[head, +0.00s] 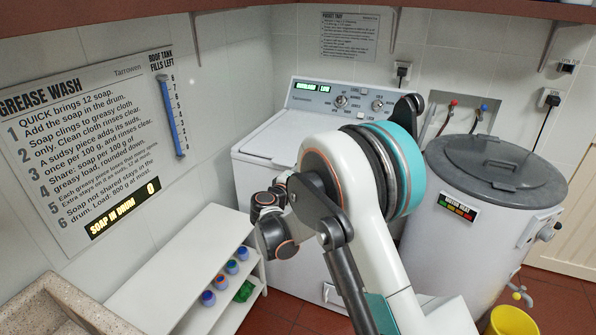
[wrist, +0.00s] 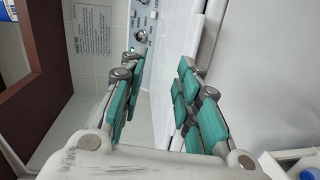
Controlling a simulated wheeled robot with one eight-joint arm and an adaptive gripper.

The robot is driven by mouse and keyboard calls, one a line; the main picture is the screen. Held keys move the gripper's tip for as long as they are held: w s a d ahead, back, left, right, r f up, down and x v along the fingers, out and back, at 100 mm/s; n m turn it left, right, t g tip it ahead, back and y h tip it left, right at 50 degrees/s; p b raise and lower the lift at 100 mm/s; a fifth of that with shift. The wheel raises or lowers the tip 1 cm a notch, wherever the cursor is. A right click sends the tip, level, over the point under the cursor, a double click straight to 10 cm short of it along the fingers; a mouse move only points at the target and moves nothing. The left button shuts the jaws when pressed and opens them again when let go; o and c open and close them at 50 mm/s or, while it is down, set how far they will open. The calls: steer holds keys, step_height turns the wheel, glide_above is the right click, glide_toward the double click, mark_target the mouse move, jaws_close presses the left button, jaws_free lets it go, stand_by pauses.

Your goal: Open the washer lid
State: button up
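The white washer (head: 322,155) stands in the back corner of the head view. Its lid (head: 275,140) lies flat and looks closed; my arm covers its right part. In the wrist view, which is turned on its side, the lid (wrist: 186,25) is a white strip between the control panel (wrist: 142,30) and the pale front (wrist: 265,55). My gripper (wrist: 162,70) is open, with nothing between its teal-padded fingers. The right-hand finger overlaps the lid's front edge in the picture; I cannot tell whether it touches. My arm hides the fingers in the head view.
A low white shelf (head: 150,275) with several small bottles stands left of the washer. A grey-lidded tank (head: 470,235) stands to the right, with a yellow bucket (head: 512,322) below. A brown shelf (wrist: 45,60) runs along the wall above.

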steer(key=s+a+f+n+t, duration=0.1)
steer(key=a+f+n+t, duration=0.1)
steer(key=a+f, duration=0.55)
steer(key=b+x, duration=0.4)
steer(key=x, duration=0.9)
steer(key=shift+w+y, duration=0.35)
steer(key=shift+y, duration=0.05)
steer(key=shift+f, duration=0.1)
jaws_close()
